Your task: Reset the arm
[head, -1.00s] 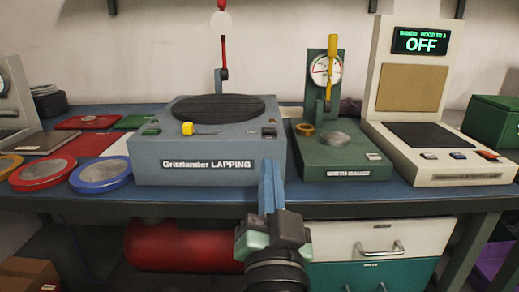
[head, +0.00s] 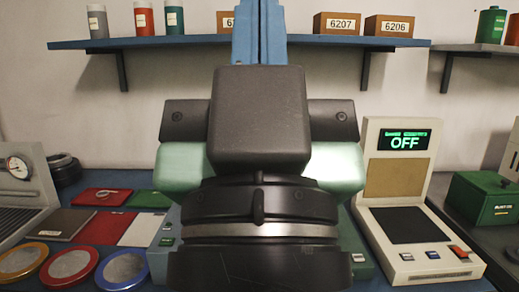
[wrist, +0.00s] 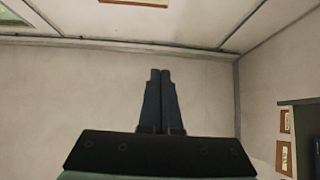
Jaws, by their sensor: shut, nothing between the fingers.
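My gripper (head: 259,30) is raised close in front of the head camera, its blue fingers pointing up past the wall shelf. Its dark body and wrist fill the middle of the head view. In the wrist view my gripper (wrist: 160,72) shows its two fingers pressed together, with nothing between them. My arm hides most of the lapping machine and the width gauge on the bench.
A blue shelf (head: 150,44) with bottles and labelled boxes runs along the wall. On the bench (head: 340,285) stand a cream tester reading OFF (head: 407,255), a green box (head: 485,200), coloured mats (head: 100,196) and round dishes with yellow, red and blue rims (head: 122,268).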

